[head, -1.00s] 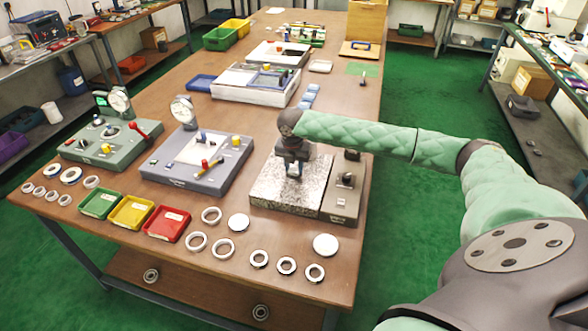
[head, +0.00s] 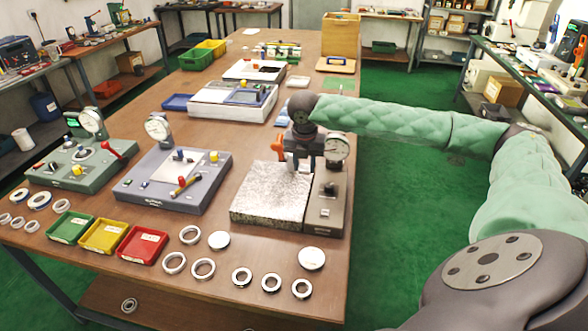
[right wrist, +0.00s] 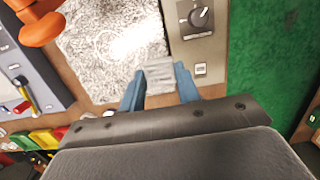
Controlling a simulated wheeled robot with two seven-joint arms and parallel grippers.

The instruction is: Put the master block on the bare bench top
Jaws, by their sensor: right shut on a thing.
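The master block (right wrist: 159,76) is a small light-grey block between the blue fingertips in the right wrist view. My right gripper (right wrist: 159,88) is shut on it. In the head view my right gripper (head: 292,163) hangs over the back right part of the speckled granite plate (head: 262,200), and the block is mostly hidden there. I cannot tell how high the block is above the plate. The brown bench top (head: 215,275) is bare in patches in front of the plate. My left gripper is not in view.
A dial gauge (head: 337,147) and an orange part (head: 278,146) stand close to my right gripper. A grey control unit (head: 325,205) adjoins the plate. Several rings and discs, a red tray (head: 143,245) and a grey gauge fixture (head: 160,195) lie in front and left.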

